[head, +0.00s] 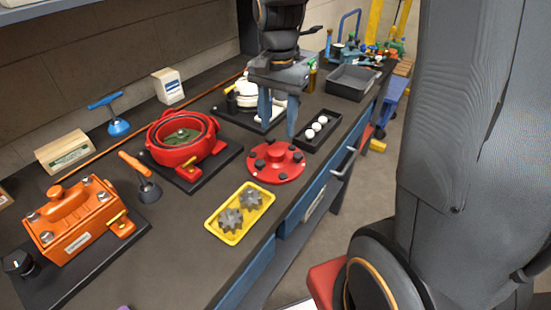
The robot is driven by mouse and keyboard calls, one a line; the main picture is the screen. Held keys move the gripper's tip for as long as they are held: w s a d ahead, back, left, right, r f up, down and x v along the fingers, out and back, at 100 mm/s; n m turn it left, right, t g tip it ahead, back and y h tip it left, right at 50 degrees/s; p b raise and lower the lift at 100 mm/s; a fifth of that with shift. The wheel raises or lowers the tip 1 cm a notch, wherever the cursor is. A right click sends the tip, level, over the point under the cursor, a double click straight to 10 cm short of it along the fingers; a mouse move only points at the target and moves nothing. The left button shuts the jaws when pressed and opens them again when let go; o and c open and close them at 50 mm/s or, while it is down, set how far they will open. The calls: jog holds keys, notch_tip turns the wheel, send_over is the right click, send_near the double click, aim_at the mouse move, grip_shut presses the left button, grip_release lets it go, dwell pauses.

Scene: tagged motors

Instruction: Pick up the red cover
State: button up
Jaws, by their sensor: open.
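The red cover (276,166) is a round disc with a raised centre and several dark knobs around its rim. It lies flat on the dark workbench, right of the red round housing (183,143). My gripper (279,122) points down above and behind the cover, with its two blue-grey fingers spread apart. Nothing shows between the fingers. The right fingertip appears close above the cover's far edge in the picture; I cannot tell the exact gap.
A yellow tray (224,236) with grey gears sits in front of the cover. A black tray (328,143) with white balls is behind right. A white motor (243,92) stands behind my gripper, an orange motor (75,225) at left. The bench's front edge is near.

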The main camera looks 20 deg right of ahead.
aim_at(276, 149)
jog(key=shift+s+a+f+p, duration=0.1)
jog(key=shift+f+p, duration=0.25)
jog(key=shift+f, duration=0.85)
jog(key=shift+s+a+f+p, duration=0.15)
jog(key=shift+f+p, duration=0.2)
jog(key=shift+f, duration=0.9)
jog(key=shift+s+a+f+p, duration=0.1)
jog(key=shift+f+p, duration=0.25)
jog(key=shift+f, duration=0.85)
grip_shut()
